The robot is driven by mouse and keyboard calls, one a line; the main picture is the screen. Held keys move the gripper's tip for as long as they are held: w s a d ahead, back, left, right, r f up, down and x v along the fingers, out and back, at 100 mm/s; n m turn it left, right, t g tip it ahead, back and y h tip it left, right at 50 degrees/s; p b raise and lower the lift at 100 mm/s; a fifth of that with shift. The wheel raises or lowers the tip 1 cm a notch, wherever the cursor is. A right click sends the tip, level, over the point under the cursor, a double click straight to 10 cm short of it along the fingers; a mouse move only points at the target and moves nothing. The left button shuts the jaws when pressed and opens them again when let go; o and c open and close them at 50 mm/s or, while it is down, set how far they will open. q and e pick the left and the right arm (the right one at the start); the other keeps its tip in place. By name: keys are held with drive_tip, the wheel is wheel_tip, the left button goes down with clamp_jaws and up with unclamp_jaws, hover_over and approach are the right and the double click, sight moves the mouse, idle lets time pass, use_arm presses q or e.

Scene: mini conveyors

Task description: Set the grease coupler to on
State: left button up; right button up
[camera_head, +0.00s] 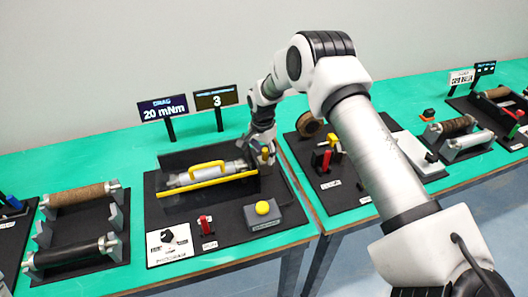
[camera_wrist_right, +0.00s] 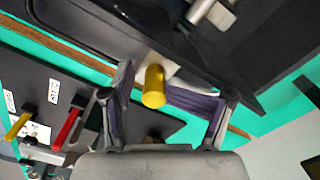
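I cannot read a label naming the grease coupler. A yellow cylinder (camera_wrist_right: 153,86) on a pale mount shows in the wrist view, and I take it for the coupler. In the head view a small yellow part (camera_head: 266,156) shows at my right gripper, by the right end of the grey roller (camera_head: 205,174). A gap shows on the right side; contact on the left is unclear. My left gripper is not in view.
Signs (camera_head: 163,107) stand behind. A neighbouring board (camera_head: 345,185) is close on the right, with red and yellow levers.

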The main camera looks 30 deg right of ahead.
sight(262, 160)
drive_tip(key=shift+s+a+f, duration=0.1)
drive_tip(key=shift+s+a, duration=0.05)
drive_tip(key=shift+s, duration=0.15)
drive_tip(key=shift+a, duration=0.1)
drive_tip(key=shift+w, duration=0.1)
drive_tip(key=shift+w+r, duration=0.1)
drive_tip(key=shift+r, duration=0.3)
wheel_tip(262, 160, up, 8)
drive_tip(key=shift+f, duration=0.2)
drive_tip(key=shift+w, duration=0.1)
